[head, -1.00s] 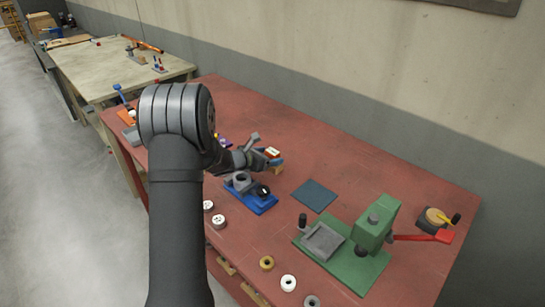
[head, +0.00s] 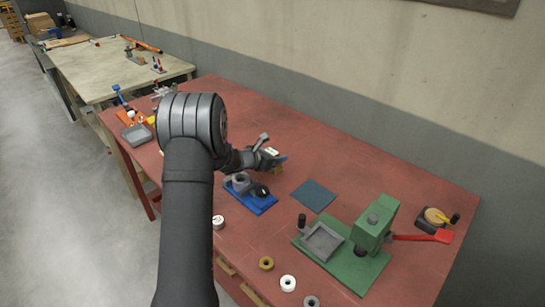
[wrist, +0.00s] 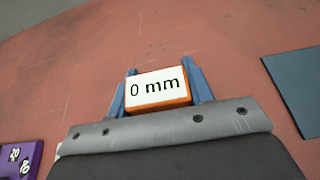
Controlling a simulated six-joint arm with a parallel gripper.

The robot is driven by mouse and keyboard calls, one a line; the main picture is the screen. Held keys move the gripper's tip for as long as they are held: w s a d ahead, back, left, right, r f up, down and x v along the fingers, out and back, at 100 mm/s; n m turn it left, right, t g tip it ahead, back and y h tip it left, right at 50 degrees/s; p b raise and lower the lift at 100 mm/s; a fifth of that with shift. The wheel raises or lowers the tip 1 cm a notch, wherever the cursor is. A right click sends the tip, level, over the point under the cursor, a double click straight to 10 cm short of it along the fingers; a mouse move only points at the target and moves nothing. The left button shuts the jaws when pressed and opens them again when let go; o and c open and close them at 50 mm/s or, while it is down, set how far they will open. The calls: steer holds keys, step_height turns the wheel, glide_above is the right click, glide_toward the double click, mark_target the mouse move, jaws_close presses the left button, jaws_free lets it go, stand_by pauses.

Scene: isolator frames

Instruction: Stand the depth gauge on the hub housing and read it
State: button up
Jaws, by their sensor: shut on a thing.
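My gripper (wrist: 158,84) is shut on the depth gauge (wrist: 158,101), an orange block with a white face that reads "0 mm" in the wrist view. Its blue fingers press on the gauge's two sides. In the head view my gripper (head: 275,160) is held above the red bench, behind the blue fixture, and the gauge's pale face (head: 271,151) shows small. The grey ring-shaped part on the blue base looks like the hub housing (head: 239,184); a black round part (head: 260,191) is beside it. The gauge's underside is hidden.
A dark blue mat (head: 314,196) lies right of the fixture; it also shows in the wrist view (wrist: 298,85). A green press (head: 372,230) with a red lever stands at the right. Several rings (head: 288,283) lie along the front edge.

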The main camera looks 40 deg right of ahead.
steer(key=shift+r, duration=0.6)
steer(key=r, duration=0.2)
steer(key=s+r, duration=0.1)
steer(key=shift+s+r, duration=0.1)
steer(key=shift+r, duration=0.25)
steer(key=s+r, duration=0.6)
steer(key=s, duration=0.3)
steer(key=w+a+m+g+y, duration=0.1)
steer(key=w+a+m+g, duration=0.5)
steer(key=a, duration=0.8)
steer(key=w, duration=0.3)
steer(key=shift+a+r+g+y, duration=0.25)
steer(key=shift+a+g+y, duration=0.05)
steer(key=shift+a+y, duration=0.1)
steer(key=shift+w, duration=0.1)
steer(key=shift+f, duration=2.9)
